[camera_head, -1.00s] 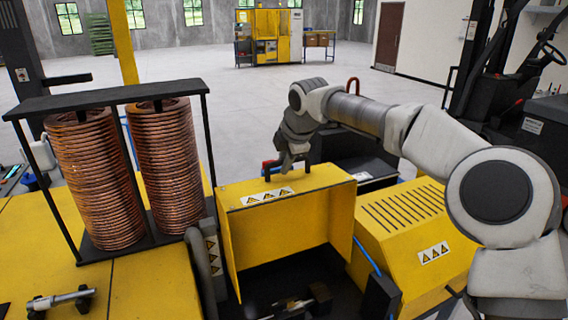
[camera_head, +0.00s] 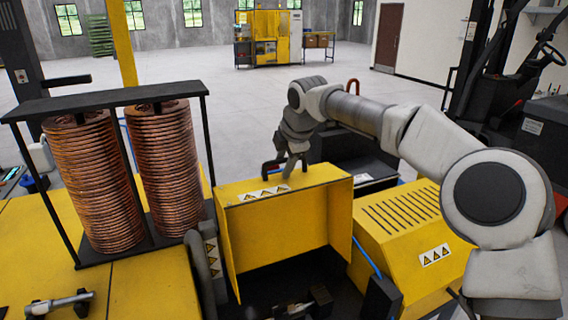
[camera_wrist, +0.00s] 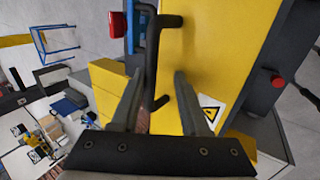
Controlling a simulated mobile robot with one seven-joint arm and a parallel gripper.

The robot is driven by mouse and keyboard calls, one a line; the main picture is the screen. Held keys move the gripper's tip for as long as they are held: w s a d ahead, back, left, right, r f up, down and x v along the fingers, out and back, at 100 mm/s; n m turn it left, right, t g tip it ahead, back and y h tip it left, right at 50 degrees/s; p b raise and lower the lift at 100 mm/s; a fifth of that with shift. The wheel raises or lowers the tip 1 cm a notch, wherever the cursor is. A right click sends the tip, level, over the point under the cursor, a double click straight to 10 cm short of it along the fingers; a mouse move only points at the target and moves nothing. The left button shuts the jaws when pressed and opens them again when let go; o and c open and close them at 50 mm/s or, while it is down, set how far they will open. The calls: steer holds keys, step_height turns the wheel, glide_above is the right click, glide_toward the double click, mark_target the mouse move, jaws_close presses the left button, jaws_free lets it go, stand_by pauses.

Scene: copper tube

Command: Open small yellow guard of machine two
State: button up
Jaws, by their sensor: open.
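The yellow guard (camera_head: 285,213) is a box-like cover with warning stickers. It stands raised in the head view, its hollow side facing me above a dark machine interior. A black bar handle (camera_wrist: 151,60) is on its far upper side; in the head view the handle (camera_head: 268,168) is partly hidden by my gripper. My gripper (camera_wrist: 159,75) is open at the handle, and the bar shows between its two fingers in the wrist view. In the head view my gripper (camera_head: 291,170) is just over the guard's top edge. Whether the fingers touch the bar is unclear.
A vented yellow housing (camera_head: 407,220) stands right of the guard. Copper coils (camera_head: 168,155) on a black rack stand at left. A red button (camera_wrist: 277,81) shows in the wrist view. A forklift (camera_head: 500,90) stands at right. Open floor lies behind.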

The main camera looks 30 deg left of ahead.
steer(key=shift+s, duration=0.1)
steer(key=b+v, duration=0.1)
steer(key=v, duration=1.6)
steer(key=shift+r, duration=0.2)
steer(key=shift+s+d+f+b, duration=0.1)
steer(key=shift+b, duration=0.2)
